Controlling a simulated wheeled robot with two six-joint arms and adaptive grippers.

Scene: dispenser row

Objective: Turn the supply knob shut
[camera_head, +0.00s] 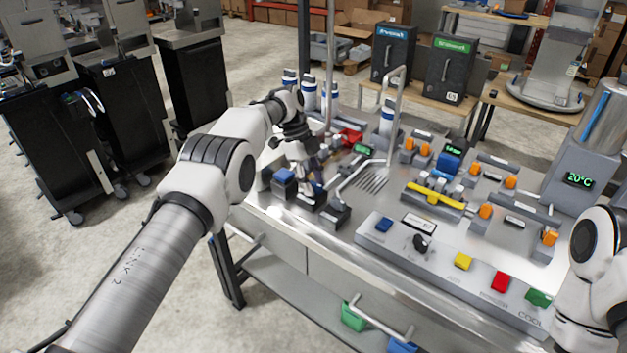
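A black rotary knob (420,242) sits on the sloped front panel of the bench, between a blue button and a yellow button. I cannot read a label that marks it as the supply knob. A yellow lever bar (434,195) lies on a grey block behind it. My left gripper (314,184) points down at the left end of the bench, over small dark blocks, well left of the black knob. Its fingers are small and blurred, so I cannot tell whether they are open or touching anything. Part of my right arm shows at the right edge; its gripper is out of view.
The front panel also has blue (384,224), yellow (463,261), red (500,282) and green (538,298) buttons. A bent metal spout (397,100) rises mid-bench. Several orange knobs stand behind. A steel cylinder unit (600,115) with a 20°C display stands at right.

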